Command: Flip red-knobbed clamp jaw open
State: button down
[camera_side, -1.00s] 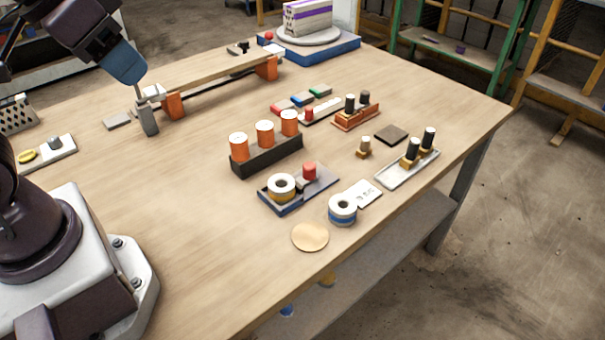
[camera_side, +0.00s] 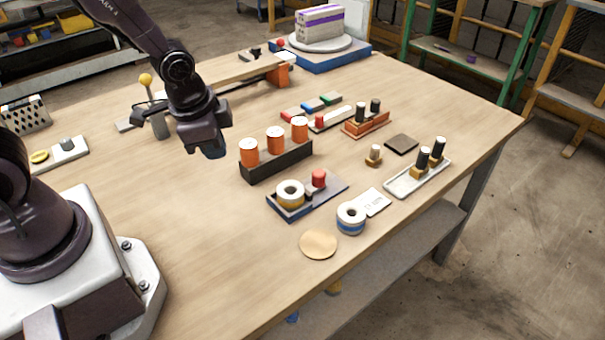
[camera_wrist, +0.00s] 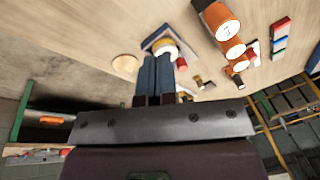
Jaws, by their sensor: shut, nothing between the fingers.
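A small red ball knob (camera_side: 280,43) shows at the far end of the plank, beside a dark fitting (camera_side: 256,53); I take it for the red-knobbed clamp, but its jaw is too small to make out. A yellow ball knob (camera_side: 146,79) stands on a grey clamp post (camera_side: 158,122) at the plank's near end. My gripper (camera_side: 214,153) points down over the table, well short of the red knob and left of the orange spools. Its blue fingers (camera_wrist: 155,60) are together and empty in the wrist view.
Orange spools in a black holder (camera_side: 278,163) stand right of my gripper. A blue tray (camera_side: 325,193) with a roll and red cylinder is nearer the front. The plank (camera_side: 222,72) runs along the back. A turntable (camera_side: 318,45) stands beyond.

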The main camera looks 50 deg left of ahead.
aim_at(320, 170)
jog(key=w+f+m+t+h, duration=0.1)
jog(key=w+f+m+t, duration=0.25)
jog(key=f+m, duration=0.5)
jog(key=w+d+r+m+t+h, duration=0.1)
jog(key=w+d+r+m+t, duration=0.1)
jog(key=w+m, duration=0.3)
jog(key=shift+w+d+r+m+t+h, duration=0.2)
jog(key=shift+d+m+t+h, duration=0.15)
jog(key=shift+t, duration=0.3)
jog(key=shift+f, duration=0.1)
jog(key=x, duration=0.9)
jog(key=shift+w+f, duration=0.3)
jog(key=shift+w, duration=0.05)
jog(key=shift+w, duration=1.75)
